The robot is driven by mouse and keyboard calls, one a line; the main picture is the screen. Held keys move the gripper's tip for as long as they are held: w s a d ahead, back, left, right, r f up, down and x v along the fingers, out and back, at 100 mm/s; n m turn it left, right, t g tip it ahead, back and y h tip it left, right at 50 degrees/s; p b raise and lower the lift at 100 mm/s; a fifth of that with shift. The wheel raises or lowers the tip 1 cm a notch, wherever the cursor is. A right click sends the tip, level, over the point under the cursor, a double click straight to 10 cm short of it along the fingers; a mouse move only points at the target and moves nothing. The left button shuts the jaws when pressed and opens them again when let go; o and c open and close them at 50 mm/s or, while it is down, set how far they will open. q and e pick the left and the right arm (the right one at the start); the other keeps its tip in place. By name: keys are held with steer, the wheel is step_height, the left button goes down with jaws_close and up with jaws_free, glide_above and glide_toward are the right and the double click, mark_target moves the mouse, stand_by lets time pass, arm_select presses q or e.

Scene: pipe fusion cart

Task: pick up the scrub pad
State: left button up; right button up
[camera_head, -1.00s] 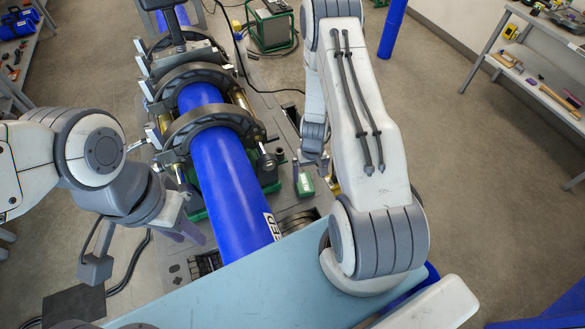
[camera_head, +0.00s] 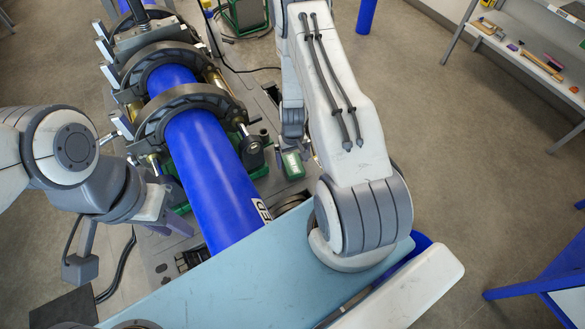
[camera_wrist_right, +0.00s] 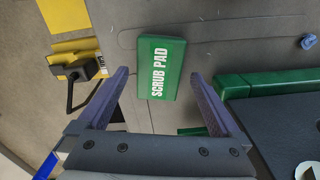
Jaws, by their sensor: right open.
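The scrub pad (camera_head: 293,164) is a green block beside the blue pipe, partly below my right gripper in the head view. In the right wrist view the scrub pad (camera_wrist_right: 161,68) shows its white lettering and lies ahead, between the two spread fingers. My right gripper (camera_wrist_right: 160,75) is open and empty, with the pad apart from both fingers. In the head view my right gripper (camera_head: 291,144) is small and partly hidden by its own arm. My left gripper (camera_head: 178,226) hangs left of the pipe; its finger gap is unclear.
The blue pipe (camera_head: 212,180) runs through the clamp rings (camera_head: 187,107) of the fusion cart, left of the pad. In the right wrist view a green bar (camera_wrist_right: 270,85) lies right of the pad and a yellow part (camera_wrist_right: 70,45) to its left. A tool shelf (camera_head: 530,50) stands far right.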

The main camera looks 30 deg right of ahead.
mark_target(293, 164)
step_height(293, 164, down, 3)
steer(key=shift+d+f+b, duration=0.1)
steer(key=shift+f+b, duration=0.05)
steer(key=shift+b, duration=0.9)
steer(key=c, duration=1.3)
steer(key=shift+r, duration=0.2)
